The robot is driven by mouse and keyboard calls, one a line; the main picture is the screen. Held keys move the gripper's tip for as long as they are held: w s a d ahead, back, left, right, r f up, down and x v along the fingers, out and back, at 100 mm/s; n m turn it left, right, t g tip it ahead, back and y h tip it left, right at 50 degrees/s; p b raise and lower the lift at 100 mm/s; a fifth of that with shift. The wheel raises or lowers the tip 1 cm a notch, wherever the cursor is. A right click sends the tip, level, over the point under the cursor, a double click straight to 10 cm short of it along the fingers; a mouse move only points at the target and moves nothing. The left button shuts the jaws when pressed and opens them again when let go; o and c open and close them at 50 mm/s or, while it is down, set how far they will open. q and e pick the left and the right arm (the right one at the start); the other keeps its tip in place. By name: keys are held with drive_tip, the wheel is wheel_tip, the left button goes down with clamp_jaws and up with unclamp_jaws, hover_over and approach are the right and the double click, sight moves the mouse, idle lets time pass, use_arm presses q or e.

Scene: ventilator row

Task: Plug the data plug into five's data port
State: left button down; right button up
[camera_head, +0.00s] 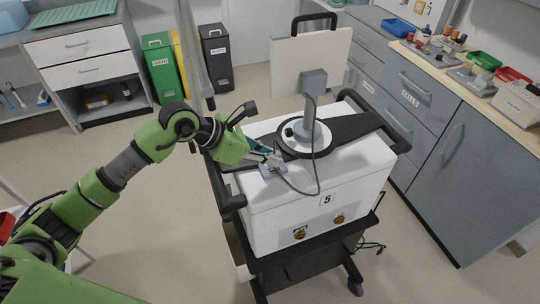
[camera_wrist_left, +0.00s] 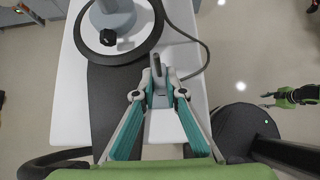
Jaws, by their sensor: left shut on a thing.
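The ventilator marked 5 (camera_head: 275,222) is a white box on a dark cart. Two round brass-coloured ports, a left one (camera_head: 300,234) and a right one (camera_head: 338,218), are on its front below the 5; their labels are too small to read. My left gripper (camera_head: 268,160) is over the left part of the ventilator's top, shut on a grey plug. In the left wrist view the plug (camera_wrist_left: 158,74) stands between my left fingertips (camera_wrist_left: 158,96). A dark cable (camera_head: 318,165) loops from the plug area to the post. My right gripper (camera_wrist_left: 268,100) shows small at the right of the left wrist view.
A round base with a grey post (camera_head: 308,120) and a screen panel (camera_head: 310,62) stand on the ventilator top. The cart handle (camera_head: 232,201) is beside my left gripper. Drawers (camera_head: 412,85) and a bench with small items stand at the right. Floor before the cart is clear.

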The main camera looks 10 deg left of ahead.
idle(1.0)
use_arm(q)
drive_tip(key=shift+f+b, duration=0.9)
drive_tip(key=shift+b, duration=0.2)
drive_tip(key=shift+s+f, duration=0.1)
idle(0.5)
drive_tip(key=c, duration=2)
unclamp_jaws()
